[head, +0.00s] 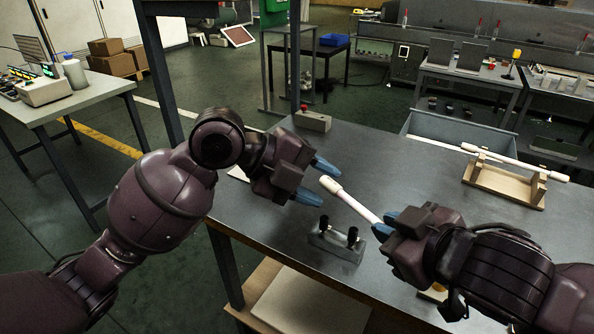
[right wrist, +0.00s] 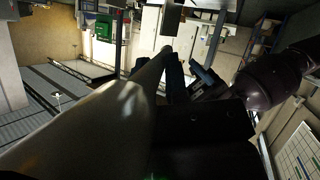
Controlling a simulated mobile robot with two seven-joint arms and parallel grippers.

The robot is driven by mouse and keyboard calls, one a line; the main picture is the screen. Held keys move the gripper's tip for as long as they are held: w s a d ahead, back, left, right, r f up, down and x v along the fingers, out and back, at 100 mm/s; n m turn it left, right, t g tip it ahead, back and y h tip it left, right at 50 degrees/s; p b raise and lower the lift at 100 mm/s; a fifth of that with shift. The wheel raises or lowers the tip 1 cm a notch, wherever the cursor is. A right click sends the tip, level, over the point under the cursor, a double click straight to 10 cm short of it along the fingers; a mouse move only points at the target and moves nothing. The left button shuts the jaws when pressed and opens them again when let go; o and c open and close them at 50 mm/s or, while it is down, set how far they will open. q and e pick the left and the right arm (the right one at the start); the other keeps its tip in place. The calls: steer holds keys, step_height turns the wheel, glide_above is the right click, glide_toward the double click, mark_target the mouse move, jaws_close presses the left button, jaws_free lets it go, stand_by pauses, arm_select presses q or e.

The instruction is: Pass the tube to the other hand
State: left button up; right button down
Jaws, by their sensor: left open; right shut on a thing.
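A white tube (head: 354,202) with a thicker pale end cap is held above the dark table. My right gripper (head: 388,222) is shut on the tube near its lower right end. In the right wrist view the tube (right wrist: 130,115) runs large from the lower left up toward the top middle. My left gripper (head: 318,180) is open, its blue fingertips beside the tube's capped end. It looks apart from the tube in the head view. A second white tube (head: 500,160) lies across a wooden stand (head: 490,184) at the right of the table.
A small metal holder with two black posts (head: 336,240) stands on the table (head: 290,225) below the held tube. A grey box with a red button (head: 313,121) sits at the table's far left corner. A grey bin (head: 460,130) stands behind the table.

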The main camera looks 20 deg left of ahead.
mark_target(351, 198)
arm_select(q)
steer(key=shift+x, duration=3.35)
steer(key=shift+r, duration=0.1)
jaws_close()
arm_select(e)
steer(key=c, duration=1.1)
jaws_free()
steer(key=shift+o, duration=0.2)
